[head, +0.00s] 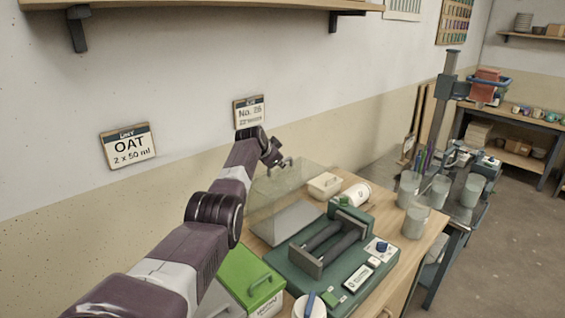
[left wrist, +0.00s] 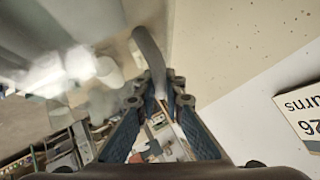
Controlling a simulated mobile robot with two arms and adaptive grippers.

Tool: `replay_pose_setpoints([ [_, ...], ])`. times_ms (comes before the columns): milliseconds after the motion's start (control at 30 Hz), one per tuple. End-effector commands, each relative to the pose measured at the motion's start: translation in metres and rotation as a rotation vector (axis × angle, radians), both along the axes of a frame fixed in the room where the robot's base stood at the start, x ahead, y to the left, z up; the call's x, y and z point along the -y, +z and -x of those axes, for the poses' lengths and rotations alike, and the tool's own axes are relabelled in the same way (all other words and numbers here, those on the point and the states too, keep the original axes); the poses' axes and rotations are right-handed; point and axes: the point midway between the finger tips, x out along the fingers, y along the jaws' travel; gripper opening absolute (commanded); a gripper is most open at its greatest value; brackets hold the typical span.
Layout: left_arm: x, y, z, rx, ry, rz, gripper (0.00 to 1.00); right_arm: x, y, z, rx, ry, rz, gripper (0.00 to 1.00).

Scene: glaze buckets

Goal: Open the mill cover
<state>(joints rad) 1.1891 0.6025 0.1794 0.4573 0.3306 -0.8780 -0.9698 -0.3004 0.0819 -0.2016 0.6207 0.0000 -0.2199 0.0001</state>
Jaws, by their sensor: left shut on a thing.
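The mill (head: 292,262) is a green machine with two dark rollers, on the wooden bench. Its clear cover (head: 283,188) stands raised over the mill's back side, and the rollers lie uncovered. My left gripper (head: 283,163) is at the cover's upper edge. In the left wrist view, my left gripper (left wrist: 160,105) is shut on a grey curved bar, the cover handle (left wrist: 150,58). The clear panel blurs what lies behind it there. My right gripper is not in view.
A green-lidded box (head: 250,275) stands at the mill's front left, with a white tub (head: 309,306) beside it. The wall with signs (head: 128,146) is close behind my arm.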

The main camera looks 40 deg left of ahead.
Motion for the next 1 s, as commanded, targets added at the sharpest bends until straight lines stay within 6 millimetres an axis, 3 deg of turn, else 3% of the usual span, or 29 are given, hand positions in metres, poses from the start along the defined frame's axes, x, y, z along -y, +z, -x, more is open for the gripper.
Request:
replay_pose_setpoints([
  [533, 0.0004, -0.0003, -0.0005, 0.005, 0.0, 0.0, 0.0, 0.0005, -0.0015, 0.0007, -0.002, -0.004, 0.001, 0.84],
  [567, 0.0004, -0.0003, -0.0005, 0.005, 0.0, 0.0, 0.1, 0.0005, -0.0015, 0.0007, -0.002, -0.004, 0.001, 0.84],
  [633, 0.0004, -0.0006, -0.0005, 0.005, 0.0, 0.0, 0.17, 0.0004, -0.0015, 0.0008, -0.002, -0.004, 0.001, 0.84],
  [1000, 0.0001, -0.0015, 0.0014, 0.001, 0.0, -0.001, 0.17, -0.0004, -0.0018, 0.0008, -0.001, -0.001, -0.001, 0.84],
])
